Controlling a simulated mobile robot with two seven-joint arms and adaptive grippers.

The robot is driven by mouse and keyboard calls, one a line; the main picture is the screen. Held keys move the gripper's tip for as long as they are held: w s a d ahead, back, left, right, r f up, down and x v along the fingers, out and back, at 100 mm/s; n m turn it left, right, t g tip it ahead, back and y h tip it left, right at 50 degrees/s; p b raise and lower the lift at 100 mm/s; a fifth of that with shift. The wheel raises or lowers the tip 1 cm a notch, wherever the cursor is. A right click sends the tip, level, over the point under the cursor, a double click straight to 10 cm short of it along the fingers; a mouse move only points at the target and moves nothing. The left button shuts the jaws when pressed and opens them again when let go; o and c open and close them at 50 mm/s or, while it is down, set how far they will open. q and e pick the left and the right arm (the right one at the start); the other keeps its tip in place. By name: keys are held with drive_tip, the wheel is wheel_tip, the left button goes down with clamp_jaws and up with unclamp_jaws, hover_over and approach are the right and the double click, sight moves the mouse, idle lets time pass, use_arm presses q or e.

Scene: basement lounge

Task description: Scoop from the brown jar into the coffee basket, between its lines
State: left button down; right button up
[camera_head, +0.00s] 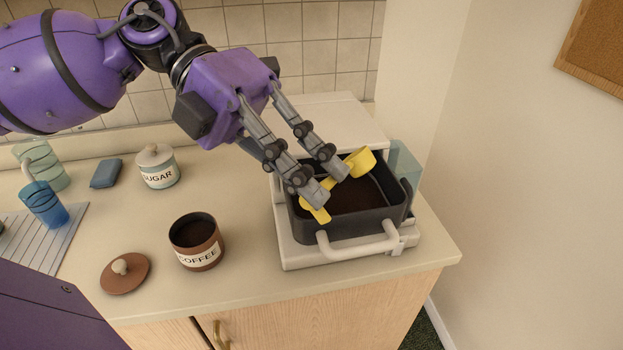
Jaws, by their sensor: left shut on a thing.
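The brown jar (197,243), labelled COFFEE, stands open on the counter with dark grounds inside. To its right is the dark grey coffee basket (350,228) with a pale front handle. Dark brown grounds cover its floor, and a thin line shows inside; the gripper hides part of the interior. My left gripper (328,183) is shut on the handle of the yellow scoop (361,163), over the basket. The scoop's cup looks tilted, near the basket's back; its inside cannot be seen well. My right gripper is not in view.
The jar's brown lid (125,273) lies left of the jar. A SUGAR jar (157,167), a blue sponge (106,173) and a blue cup (44,204) stand further back left. A pale machine base (293,255) surrounds the basket. A wall is close on the right.

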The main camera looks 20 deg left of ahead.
use_arm(q)
drive_tip(key=shift+d+y+b, duration=0.1)
drive_tip(key=shift+y+b, duration=0.25)
drive_tip(key=shift+y, duration=0.25)
drive_tip(key=shift+r+m+y, duration=0.15)
drive_tip(key=shift+m+y, duration=0.15)
drive_tip(key=shift+y, duration=0.2)
drive_tip(key=r+y+p, duration=0.1)
drive_tip(key=d+r+y+p, duration=0.1)
drive_tip(key=r+y+p, duration=0.1)
drive_tip(key=r+t+y+p, duration=0.1)
drive_tip(key=y, duration=0.1)
drive_tip(key=shift+s+d+r, duration=0.25)
drive_tip(key=shift+r, duration=0.05)
drive_tip(key=shift+d+r+y+p, duration=0.1)
drive_tip(key=shift+d+y+p, duration=0.05)
drive_tip(key=shift+y+p, duration=0.75)
drive_tip(key=shift+y, duration=0.2)
drive_tip(key=shift+w, duration=0.15)
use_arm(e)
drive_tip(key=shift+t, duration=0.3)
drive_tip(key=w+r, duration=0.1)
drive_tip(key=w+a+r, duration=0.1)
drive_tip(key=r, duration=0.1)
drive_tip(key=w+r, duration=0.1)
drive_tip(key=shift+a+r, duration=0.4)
use_arm(q)
drive_tip(key=shift+f, duration=0.2)
